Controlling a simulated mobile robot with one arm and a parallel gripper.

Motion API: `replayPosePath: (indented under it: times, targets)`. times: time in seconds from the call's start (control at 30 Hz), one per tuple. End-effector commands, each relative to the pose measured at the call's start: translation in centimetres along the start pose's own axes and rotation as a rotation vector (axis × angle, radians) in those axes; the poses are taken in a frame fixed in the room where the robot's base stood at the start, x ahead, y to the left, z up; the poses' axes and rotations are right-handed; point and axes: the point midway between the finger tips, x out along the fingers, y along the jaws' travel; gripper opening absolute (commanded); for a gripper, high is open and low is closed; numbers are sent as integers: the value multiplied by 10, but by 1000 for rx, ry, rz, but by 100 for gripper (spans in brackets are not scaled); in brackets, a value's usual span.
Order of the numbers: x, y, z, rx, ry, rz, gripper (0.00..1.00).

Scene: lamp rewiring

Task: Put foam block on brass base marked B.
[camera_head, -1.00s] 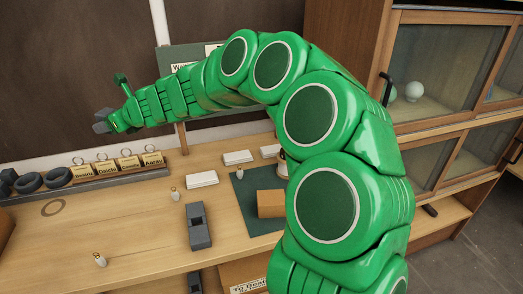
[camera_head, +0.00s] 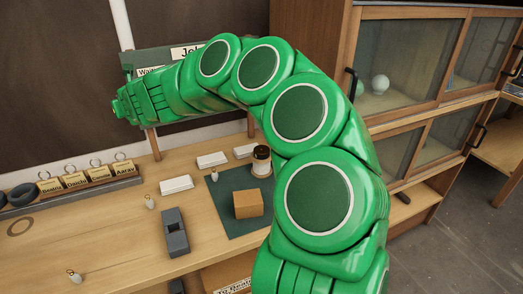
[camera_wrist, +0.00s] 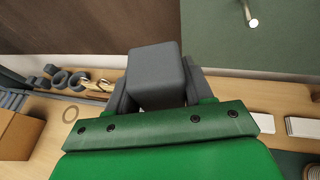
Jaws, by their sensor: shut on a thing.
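A dark grey block (camera_wrist: 157,75), which looks like the foam block, is held between the fingers of my gripper (camera_wrist: 158,92) in the wrist view. It is up in the air above the bench. In the head view the arm's end points away at the far left, and the block and fingers are hidden behind it. Small brass pieces with white tops stand on the bench: one left of the slotted grey block (camera_head: 150,202), one at the front left (camera_head: 75,276), one by the green mat (camera_head: 214,176). No B mark is readable on any of them.
A slotted grey block (camera_head: 175,232), several white blocks (camera_head: 176,185), a tan block (camera_head: 248,204) on a green mat (camera_head: 228,222) and a dark-topped jar (camera_head: 261,160) occupy the bench. Name tags (camera_head: 75,180) line a rack at left. A signboard (camera_head: 150,58) stands behind the arm.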

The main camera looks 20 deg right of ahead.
Motion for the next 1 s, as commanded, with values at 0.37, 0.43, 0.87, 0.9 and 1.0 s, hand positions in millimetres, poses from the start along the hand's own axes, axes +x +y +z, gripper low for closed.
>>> replayPosePath:
  times: [0.37, 0.43, 0.87, 0.9, 1.0]
  targets:
    - [-6, -66, -4, 102, -1, -252, 23]
    - [-9, -81, -7, 126, 0, -307, 23]
    - [-50, -175, -34, 295, 1, -711, 23]
    - [-56, -185, -37, 312, 0, -756, 23]
    - [-72, -206, -48, 357, 2, -861, 23]
